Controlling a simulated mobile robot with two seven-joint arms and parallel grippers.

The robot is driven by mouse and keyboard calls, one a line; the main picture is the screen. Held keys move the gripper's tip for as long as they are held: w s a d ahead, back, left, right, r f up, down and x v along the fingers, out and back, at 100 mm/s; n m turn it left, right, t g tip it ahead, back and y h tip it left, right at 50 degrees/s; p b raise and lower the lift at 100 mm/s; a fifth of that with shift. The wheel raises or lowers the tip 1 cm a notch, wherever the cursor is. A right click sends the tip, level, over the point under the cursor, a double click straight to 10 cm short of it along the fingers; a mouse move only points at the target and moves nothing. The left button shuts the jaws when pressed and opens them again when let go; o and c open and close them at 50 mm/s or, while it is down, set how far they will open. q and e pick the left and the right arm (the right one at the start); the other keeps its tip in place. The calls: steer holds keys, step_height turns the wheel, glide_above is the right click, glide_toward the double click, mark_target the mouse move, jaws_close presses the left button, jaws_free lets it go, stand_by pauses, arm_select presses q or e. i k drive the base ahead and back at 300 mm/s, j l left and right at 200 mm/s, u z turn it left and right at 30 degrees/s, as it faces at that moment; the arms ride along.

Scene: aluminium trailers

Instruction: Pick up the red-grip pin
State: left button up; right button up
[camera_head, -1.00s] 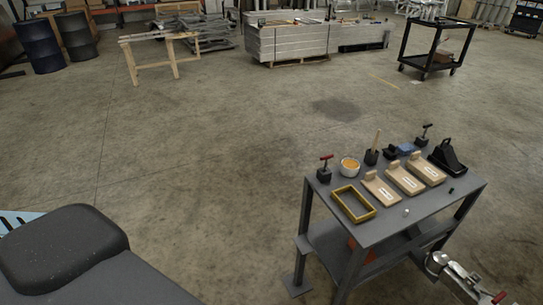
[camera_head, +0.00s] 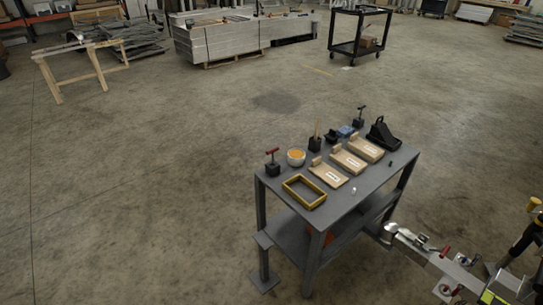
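The red-grip pin (camera_head: 272,153) stands upright in a small black block (camera_head: 273,169) at the back left corner of a grey metal table (camera_head: 341,200). Its red T-shaped grip is on top. A similar pin with a dark grip (camera_head: 361,110) stands in another black block at the back right of the table. Neither of my grippers is in view, so what they hold cannot be seen.
On the table are a bowl of orange bits (camera_head: 296,157), a yellow frame (camera_head: 304,191), wooden holders (camera_head: 348,162) and a black wedge-shaped piece (camera_head: 382,135). A metal trailer coupler (camera_head: 415,243) lies right of the table.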

mark_target(272, 152)
steer(key=z, duration=0.85)
steer(key=i+j+z, duration=0.15)
steer(key=j+z, duration=0.25)
steer(key=i+j+z, duration=0.1)
steer(key=j+z, duration=0.7)
steer(key=j, duration=0.55)
steer(key=k+j+z, duration=0.2)
steer(key=j, duration=2.05)
steer(key=i, duration=0.1)
